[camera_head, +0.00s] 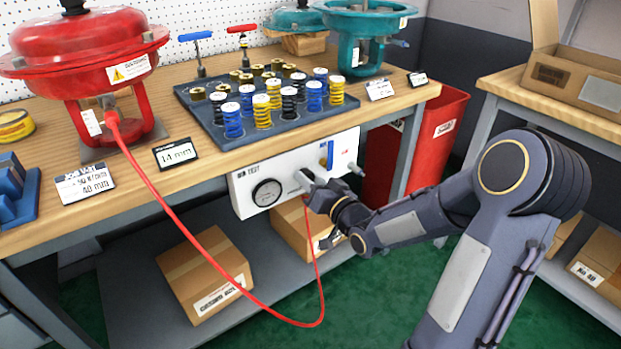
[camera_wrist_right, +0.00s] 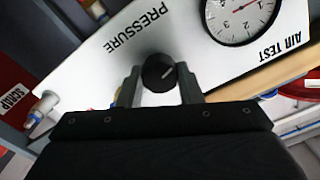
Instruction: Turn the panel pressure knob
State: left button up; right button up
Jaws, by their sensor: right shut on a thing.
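The white air test panel (camera_head: 240,190) hangs under the front edge of the workbench. It carries a round pressure gauge (camera_head: 267,193), which also shows in the right wrist view (camera_wrist_right: 240,18). The black pressure knob (camera_wrist_right: 159,72) with a light pointer line sits below the word PRESSURE in the right wrist view. My right gripper (camera_wrist_right: 161,88) has its two fingers on either side of the knob and is shut on it. In the head view my right gripper (camera_head: 308,184) reaches the panel from the right and hides the knob. My left gripper is not in view.
A red hose (camera_head: 190,232) runs from the red actuator (camera_head: 88,50) and loops down in front of the bench. A spring tray (camera_head: 200,115) stands above the panel. A red bin (camera_head: 437,125) is right of it. Cardboard boxes (camera_head: 200,275) sit on the lower shelf.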

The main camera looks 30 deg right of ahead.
jog(key=m+p, duration=0.2)
jog(key=m, duration=0.6)
jog(key=shift+m+p, duration=0.4)
jog(key=shift+f+m, duration=0.1)
jog(key=shift+m, duration=0.2)
jog(key=o, duration=1)
jog(key=shift+c, duration=0.2)
jog(key=s+p, duration=0.1)
jog(key=s, duration=0.6)
jog(key=shift+s+d, duration=0.3)
jog(key=shift+s, duration=0.1)
